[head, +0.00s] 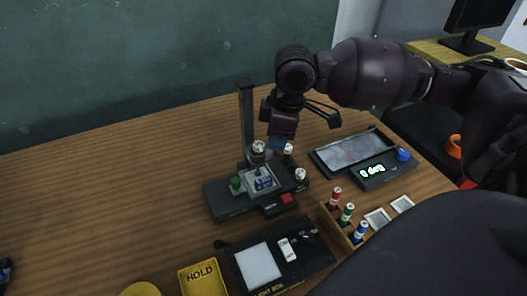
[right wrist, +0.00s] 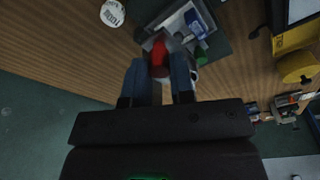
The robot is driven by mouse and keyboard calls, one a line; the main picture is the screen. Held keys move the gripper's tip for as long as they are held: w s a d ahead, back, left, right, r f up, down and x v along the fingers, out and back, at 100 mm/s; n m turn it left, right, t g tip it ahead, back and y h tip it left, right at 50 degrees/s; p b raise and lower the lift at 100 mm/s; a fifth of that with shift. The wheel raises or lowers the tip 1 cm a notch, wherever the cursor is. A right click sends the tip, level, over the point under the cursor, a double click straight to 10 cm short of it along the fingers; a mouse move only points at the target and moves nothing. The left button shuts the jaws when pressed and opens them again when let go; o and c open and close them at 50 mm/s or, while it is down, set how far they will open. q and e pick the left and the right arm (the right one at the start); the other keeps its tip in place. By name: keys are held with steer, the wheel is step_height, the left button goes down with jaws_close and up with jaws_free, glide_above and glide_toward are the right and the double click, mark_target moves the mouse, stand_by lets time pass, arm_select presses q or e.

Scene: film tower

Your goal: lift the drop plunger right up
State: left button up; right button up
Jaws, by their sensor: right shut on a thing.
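The film tower (head: 246,120) stands on the table as a dark base with an upright post. My right gripper (head: 281,138) is above the base, just right of the post, pointing down. In the right wrist view its two fingers (right wrist: 158,72) are closed around a red piece, which I take to be the drop plunger (right wrist: 159,54). In the head view the fingers hide the plunger, and its height cannot be read clearly. A clear tray with a blue piece (head: 263,182) sits on the base below. My left gripper is not in view.
White-topped canisters (head: 301,174) stand close by on the base. A rack with red, green and blue vials (head: 347,212) is in front right. A light box (head: 260,266) and HOLD pad (head: 202,279) are in front. The left table is mostly clear.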

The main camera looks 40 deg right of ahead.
steer(key=shift+r+p, duration=0.4)
steer(key=shift+r, duration=0.5)
steer(key=shift+r+p, duration=0.5)
steer(key=shift+r, duration=0.3)
steer(key=shift+r+p, duration=0.65)
steer(key=shift+r, duration=0.35)
steer(key=shift+r+p, duration=0.6)
steer(key=shift+r, duration=0.2)
steer(key=shift+r+p, duration=0.7)
steer(key=shift+r, duration=0.3)
steer(key=shift+r+p, duration=0.45)
steer(key=shift+r, duration=0.15)
steer(key=o, duration=0.7)
steer(key=shift+f, duration=0.1)
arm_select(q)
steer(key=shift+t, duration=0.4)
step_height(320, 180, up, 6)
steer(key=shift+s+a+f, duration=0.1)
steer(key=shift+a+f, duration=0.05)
